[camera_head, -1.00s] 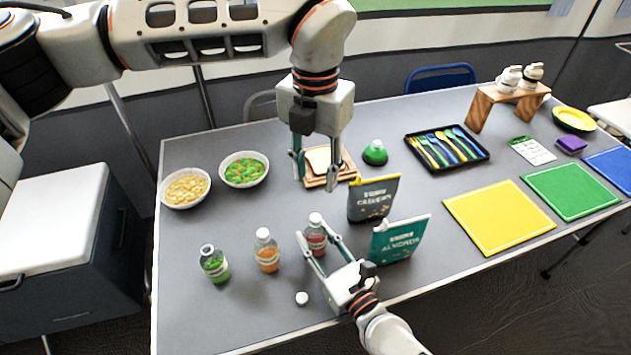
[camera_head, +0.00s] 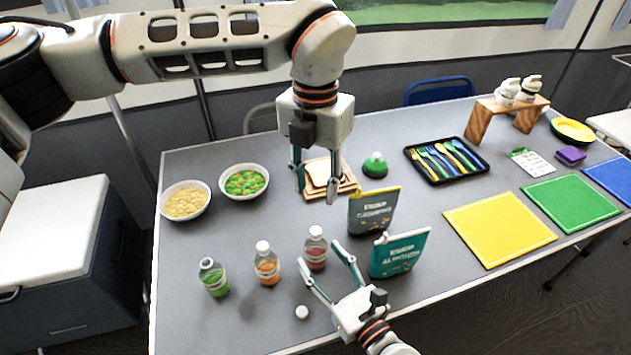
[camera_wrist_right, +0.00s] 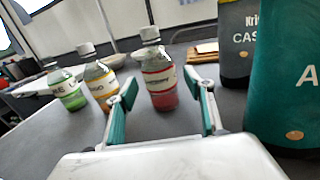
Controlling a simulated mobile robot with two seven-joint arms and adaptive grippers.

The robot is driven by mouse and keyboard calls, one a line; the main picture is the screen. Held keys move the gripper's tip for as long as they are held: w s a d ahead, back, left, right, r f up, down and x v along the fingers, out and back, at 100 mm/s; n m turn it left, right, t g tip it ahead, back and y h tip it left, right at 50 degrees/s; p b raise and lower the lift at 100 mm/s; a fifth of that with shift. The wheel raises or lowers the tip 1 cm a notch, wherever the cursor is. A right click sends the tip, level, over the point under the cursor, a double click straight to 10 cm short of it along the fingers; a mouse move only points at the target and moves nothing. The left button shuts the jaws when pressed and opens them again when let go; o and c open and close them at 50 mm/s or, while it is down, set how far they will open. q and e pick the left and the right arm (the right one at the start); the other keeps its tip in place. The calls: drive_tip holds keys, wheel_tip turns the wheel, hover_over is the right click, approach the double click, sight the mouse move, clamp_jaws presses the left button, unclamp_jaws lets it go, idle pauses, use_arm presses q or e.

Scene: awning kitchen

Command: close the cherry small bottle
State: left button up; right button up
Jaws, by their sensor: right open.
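The cherry bottle (camera_head: 316,256) is small and red, upright on the table, with a white cap (camera_head: 316,232) on its top. It also shows in the right wrist view (camera_wrist_right: 160,88); whether the cap is fully tight cannot be told. My right gripper (camera_head: 319,254) is open and empty, on the near side of the cherry bottle, its fingers pointing toward it. In the right wrist view the bottle stands beyond and between the spread fingers. My left gripper (camera_head: 315,193) is open and empty, above the bread board (camera_head: 345,182).
A loose white cap (camera_head: 302,312) lies near the front edge. A capped orange bottle (camera_head: 267,267) and an uncapped green bottle (camera_head: 214,281) stand left of the cherry bottle. A teal pouch (camera_head: 398,255) and a dark pouch (camera_head: 371,212) stand close on the right.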

drive_tip(key=v, duration=0.9)
